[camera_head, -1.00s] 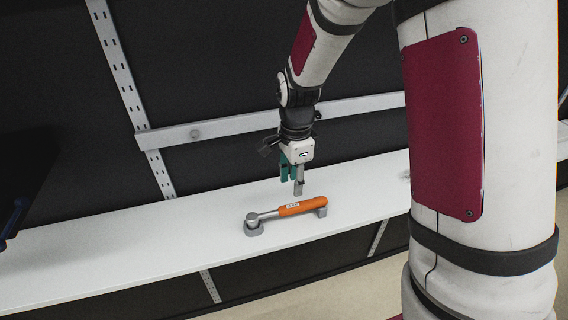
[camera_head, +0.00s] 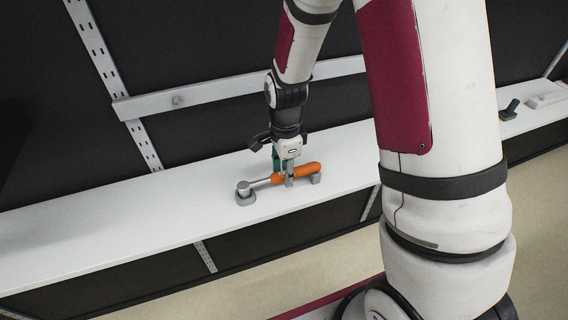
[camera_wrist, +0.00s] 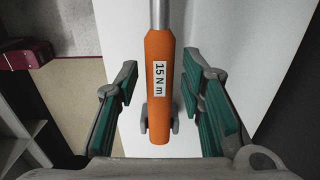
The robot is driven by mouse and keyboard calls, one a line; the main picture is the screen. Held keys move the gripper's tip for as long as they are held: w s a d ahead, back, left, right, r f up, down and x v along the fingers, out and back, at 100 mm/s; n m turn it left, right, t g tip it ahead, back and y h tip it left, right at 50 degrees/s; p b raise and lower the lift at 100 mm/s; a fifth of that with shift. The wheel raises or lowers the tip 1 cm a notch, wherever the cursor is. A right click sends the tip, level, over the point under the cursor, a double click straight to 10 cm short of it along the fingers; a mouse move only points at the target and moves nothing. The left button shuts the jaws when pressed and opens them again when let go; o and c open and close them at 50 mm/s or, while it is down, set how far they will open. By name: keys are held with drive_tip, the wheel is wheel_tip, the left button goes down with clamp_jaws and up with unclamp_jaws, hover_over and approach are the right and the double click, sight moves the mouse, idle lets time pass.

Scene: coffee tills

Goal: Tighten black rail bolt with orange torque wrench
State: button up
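The orange torque wrench (camera_head: 309,169) lies on grey rests on a white shelf. Its grey head is at the left. In the wrist view its orange handle (camera_wrist: 160,105), labelled "15 N m", runs between my fingers. My gripper (camera_head: 283,178) is down at the handle; in the wrist view my gripper (camera_wrist: 160,85) is open, its green-padded fingers on either side with gaps to the handle. A small round bolt-like knob (camera_head: 177,100) sits on the pale rail behind the shelf; it looks grey, and I cannot tell whether it is the black bolt.
The white shelf (camera_head: 100,225) is bare left of the wrench. The pale horizontal rail (camera_head: 225,90) crosses the dark back panel above it. A slotted upright (camera_head: 95,50) stands at the left. A small dark item (camera_head: 510,108) and a pale one (camera_head: 545,100) lie at the far right.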

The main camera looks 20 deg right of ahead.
clamp_jaws()
drive_tip(key=shift+r+p, duration=1.2)
drive_tip(key=shift+r, duration=1.8)
drive_tip(key=shift+s, duration=0.1)
